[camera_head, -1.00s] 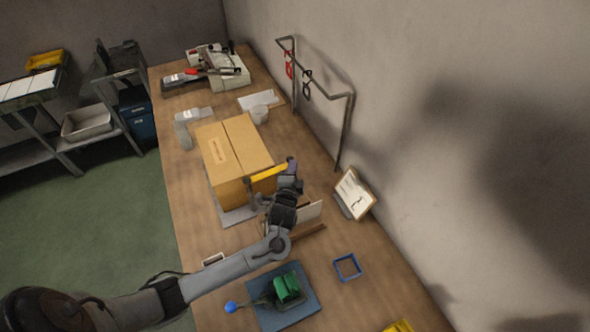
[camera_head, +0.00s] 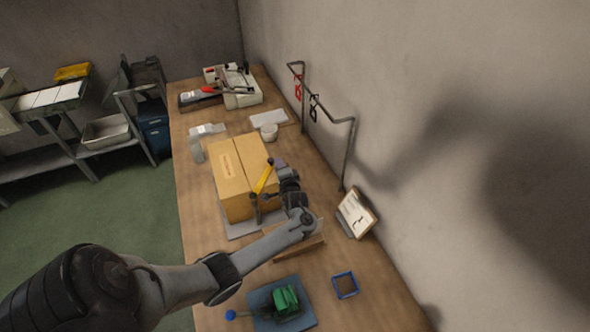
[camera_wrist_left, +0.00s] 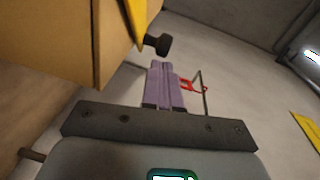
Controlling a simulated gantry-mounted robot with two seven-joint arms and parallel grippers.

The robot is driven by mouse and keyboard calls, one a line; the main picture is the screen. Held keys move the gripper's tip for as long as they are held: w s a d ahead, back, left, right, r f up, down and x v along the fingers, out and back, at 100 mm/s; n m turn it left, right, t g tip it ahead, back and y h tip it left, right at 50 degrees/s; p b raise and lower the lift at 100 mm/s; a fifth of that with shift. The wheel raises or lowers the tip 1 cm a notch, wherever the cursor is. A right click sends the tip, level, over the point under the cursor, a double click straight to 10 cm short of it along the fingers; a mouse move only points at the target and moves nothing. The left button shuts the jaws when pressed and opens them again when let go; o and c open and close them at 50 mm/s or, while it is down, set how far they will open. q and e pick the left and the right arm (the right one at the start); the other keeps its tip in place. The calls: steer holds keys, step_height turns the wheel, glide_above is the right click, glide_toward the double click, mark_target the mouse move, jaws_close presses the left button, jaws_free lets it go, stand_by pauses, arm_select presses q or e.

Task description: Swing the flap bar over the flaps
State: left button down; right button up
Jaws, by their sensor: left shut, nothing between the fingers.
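The yellow flap bar (camera_head: 264,178) has a dark knob at its far end and stands by the near right part of the cardboard box (camera_head: 230,180). The box top shows two flaps with a seam between them. My left gripper (camera_head: 279,163) is just right of the bar's far end. In the left wrist view its purple fingers (camera_wrist_left: 162,85) are shut with nothing between them, just below the bar's black knob (camera_wrist_left: 158,44); I cannot tell whether they touch it. Part of the yellow bar (camera_wrist_left: 137,15) shows beside the box (camera_wrist_left: 60,45). My right gripper is not in view.
A wire rack (camera_head: 350,150) stands along the wall on the right, with a framed card (camera_head: 356,213) near it. A blue base with a green block (camera_head: 286,299) lies nearer.

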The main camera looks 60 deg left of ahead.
arm_select(q)
steer(key=shift+s+a+n+g, duration=0.15)
steer(key=shift+a+n+g, duration=0.5)
steer(key=shift+g, duration=0.25)
steer(key=w+d+r, duration=0.2)
steer(key=w+d, duration=0.2)
steer(key=d, duration=0.8)
steer(key=shift+d+b, duration=0.25)
steer(key=shift+b, duration=0.1)
